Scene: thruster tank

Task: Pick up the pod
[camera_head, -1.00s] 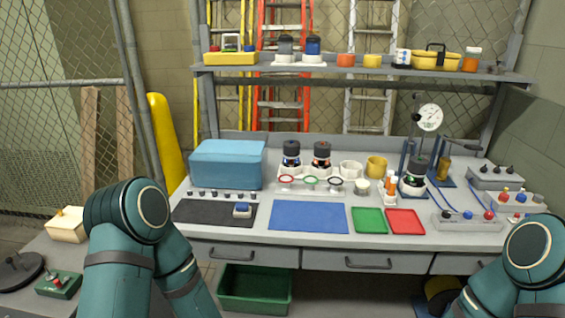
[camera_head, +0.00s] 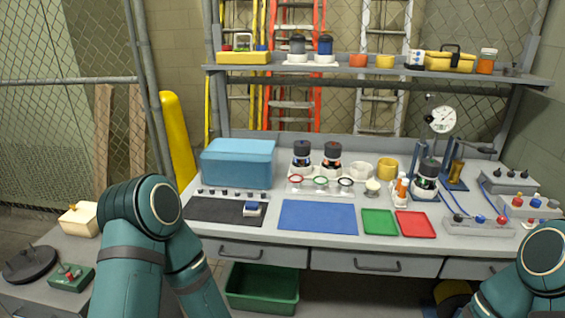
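Several dark-capped cylinders look like pods, and I cannot tell which one the task means. Another dark pod (camera_head: 427,175) stands in the blue-posted fixture at the right. Two more, a grey one (camera_head: 297,45) and a blue one (camera_head: 325,46), sit in a white holder on the upper shelf. Only the bent upper parts of my two arms show at the lower left and lower right; both grippers are out of view.
A blue box (camera_head: 238,163) stands at the bench's left. A dark mat (camera_head: 215,211), a blue mat (camera_head: 317,216), a green tray (camera_head: 379,222) and a red tray (camera_head: 416,224) lie along the front. A green bin (camera_head: 262,300) is below. Wired blocks crowd the right.

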